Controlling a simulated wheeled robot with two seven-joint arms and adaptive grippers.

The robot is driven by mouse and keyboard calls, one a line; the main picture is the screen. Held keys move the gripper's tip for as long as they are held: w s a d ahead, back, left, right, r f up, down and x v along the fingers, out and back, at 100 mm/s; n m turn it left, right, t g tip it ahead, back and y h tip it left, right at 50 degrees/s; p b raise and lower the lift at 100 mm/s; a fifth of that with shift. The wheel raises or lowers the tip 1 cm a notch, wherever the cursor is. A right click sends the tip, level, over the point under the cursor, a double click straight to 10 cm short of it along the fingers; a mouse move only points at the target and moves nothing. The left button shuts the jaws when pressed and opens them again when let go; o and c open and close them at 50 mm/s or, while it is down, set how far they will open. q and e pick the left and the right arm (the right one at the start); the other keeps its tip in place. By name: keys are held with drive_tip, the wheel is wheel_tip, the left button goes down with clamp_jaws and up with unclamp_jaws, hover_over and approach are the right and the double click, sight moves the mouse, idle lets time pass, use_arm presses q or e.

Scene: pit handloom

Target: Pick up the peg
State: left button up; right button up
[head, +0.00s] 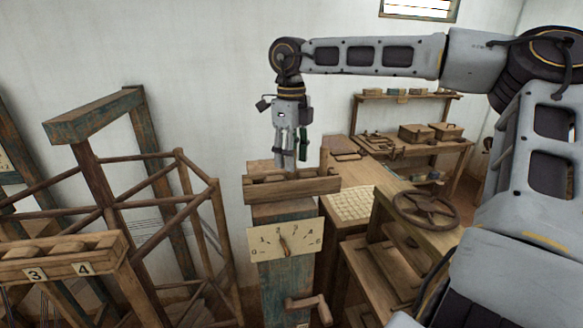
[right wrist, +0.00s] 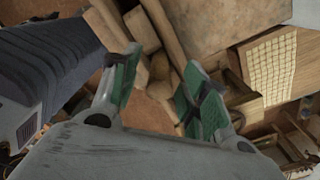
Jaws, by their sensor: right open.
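My right gripper (head: 290,158) hangs pointing down, just above a wooden holder (head: 292,190) on top of a blue-green post. In the right wrist view its two green-padded fingers (right wrist: 160,78) stand apart with nothing gripped between them. A short, rounded wooden piece (right wrist: 159,67), which may be the peg, shows below and between the fingertips. It looks apart from both fingers, but I cannot tell the height gap. In the head view the holder's front board and the fingers hide most of what lies in it. My left gripper is not in view.
A dial plate (head: 286,241) and a wooden crank (head: 308,308) are on the post's front. A spoked wheel (head: 425,209) and a pale gridded board (head: 350,205) are to the right. A wooden frame (head: 150,190) stands left. Free air surrounds the gripper above the post.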

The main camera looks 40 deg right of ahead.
drive_tip(key=shift+f, duration=0.75)
drive_tip(key=c, duration=1)
